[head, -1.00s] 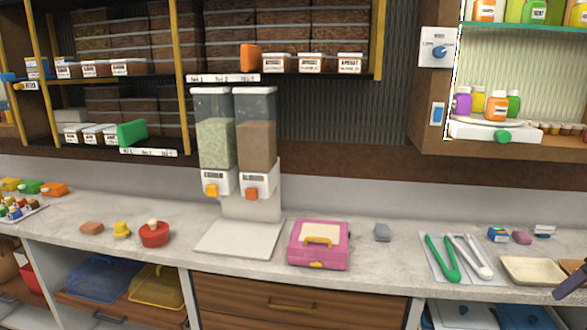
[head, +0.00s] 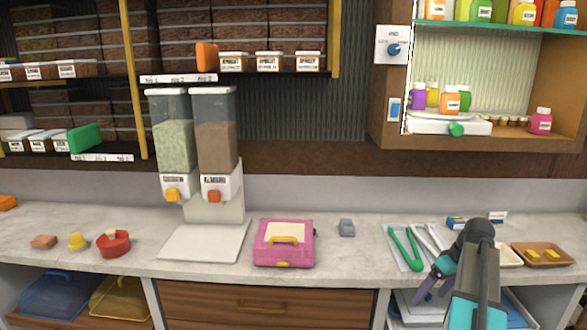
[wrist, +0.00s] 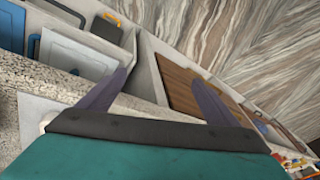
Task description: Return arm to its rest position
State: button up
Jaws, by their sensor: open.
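My gripper (head: 432,289) is at the lower right of the head view, in front of the counter's front edge and below the tongs. Its two dark purple fingers show in the wrist view (wrist: 155,92), spread apart with nothing between them. My teal arm comes up from the bottom right and bends at a dark joint. In the wrist view the gripper is over the counter edge, with open shelves, a wooden drawer front (wrist: 190,95) and the marbled floor (wrist: 235,40) beyond.
Bare counter lies between the pink box and the tongs.

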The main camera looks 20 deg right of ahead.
jog(key=s+a+f+n+g+y, duration=0.1)
jog(key=a+f+n+g, duration=0.15)
jog(key=a+f, duration=1.15)
jog(key=s+a+f+n+g, duration=0.1)
jog(key=a+f+g, duration=0.2)
jog(key=a+f, duration=1.15)
jog(key=s+a+f+m+g+h, duration=0.1)
jog(key=s+a+f+m+h, duration=0.1)
jog(key=s+a+f, duration=0.5)
jog(key=s+a+f+m+g+h, duration=0.1)
jog(key=s+a+f+m, duration=0.2)
jog(key=s+a+f, duration=0.4)
jog(key=shift+s+f+g+h, duration=0.4)
jog(key=shift+s+f, duration=0.7)
jog(key=shift+s, duration=3.45)
jog(key=shift+a, duration=0.1)
